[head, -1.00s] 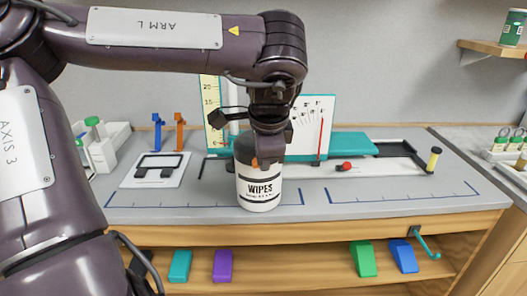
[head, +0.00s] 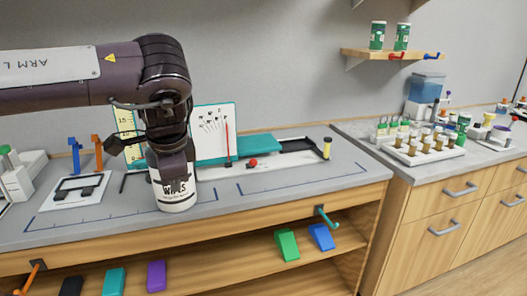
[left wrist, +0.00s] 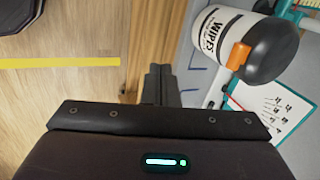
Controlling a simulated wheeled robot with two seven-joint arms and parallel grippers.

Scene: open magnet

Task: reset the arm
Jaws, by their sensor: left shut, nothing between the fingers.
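My left arm reaches in from the left in the head view, and its gripper (head: 178,172) hangs pointing down in front of the white wipes canister (head: 176,198), hiding part of it. In the left wrist view the gripper's fingers (left wrist: 160,78) are together and empty, over the wooden front edge of the bench. The canister (left wrist: 220,37) with its dark lid and orange tab stands beside the fingers there, apart from them. My right gripper is in neither view.
A magnetic board (head: 214,122) and a teal piece (head: 258,147) stand behind the canister. Blue and orange stands (head: 97,152) are at left. A side counter (head: 350,132) holds a vial rack (head: 428,153). Coloured blocks (head: 288,245) lie on the shelf below. The bench front right is clear.

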